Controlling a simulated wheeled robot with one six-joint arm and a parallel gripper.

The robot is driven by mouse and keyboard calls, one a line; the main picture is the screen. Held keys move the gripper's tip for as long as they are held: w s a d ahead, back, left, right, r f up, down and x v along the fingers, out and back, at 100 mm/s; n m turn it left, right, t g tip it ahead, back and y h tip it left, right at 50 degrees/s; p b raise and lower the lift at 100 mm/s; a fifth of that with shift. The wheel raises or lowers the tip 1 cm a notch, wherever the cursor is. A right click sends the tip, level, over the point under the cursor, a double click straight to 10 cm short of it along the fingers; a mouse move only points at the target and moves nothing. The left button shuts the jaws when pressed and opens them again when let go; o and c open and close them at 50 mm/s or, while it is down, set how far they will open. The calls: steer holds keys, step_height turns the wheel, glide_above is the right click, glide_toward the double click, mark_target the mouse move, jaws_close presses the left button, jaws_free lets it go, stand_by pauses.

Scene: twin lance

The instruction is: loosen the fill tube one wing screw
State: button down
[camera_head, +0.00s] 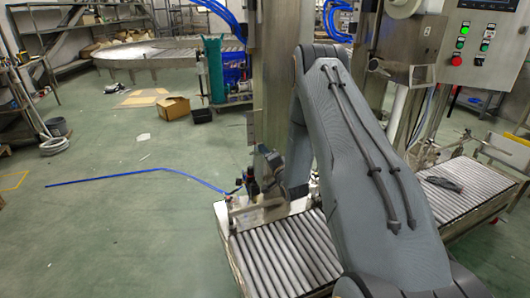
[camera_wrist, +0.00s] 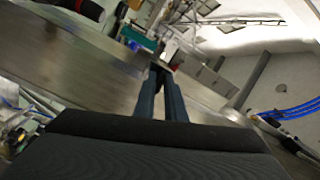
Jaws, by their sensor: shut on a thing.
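My gripper (camera_wrist: 162,72) shows in the wrist view, its two dark fingers close together and pointing away from the camera toward a steel column (camera_wrist: 95,62). The fingers are shut on a small part at their tips, most likely the fill tube one wing screw. That part is mostly hidden between the fingertips, so its shape and turn cannot be made out. The steel column (camera_head: 268,100) rises behind the arm there.
A roller conveyor (camera_head: 285,255) runs below my arm, with another stretch (camera_head: 445,195) at the right. A control panel (camera_head: 483,45) stands at the upper right. A blue hose (camera_head: 130,174) lies on the floor. A cardboard box (camera_head: 174,107) stands farther back. The floor at left is mostly clear.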

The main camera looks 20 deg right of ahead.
steer(key=shift+w+a+r+n, duration=0.15)
steer(key=shift+w+a+n, duration=0.1)
steer(key=shift+w+n, duration=0.05)
steer(key=n, duration=0.4)
steer(key=n, duration=0.4)
stand_by(0.3)
steer(key=shift+n+b, duration=0.3)
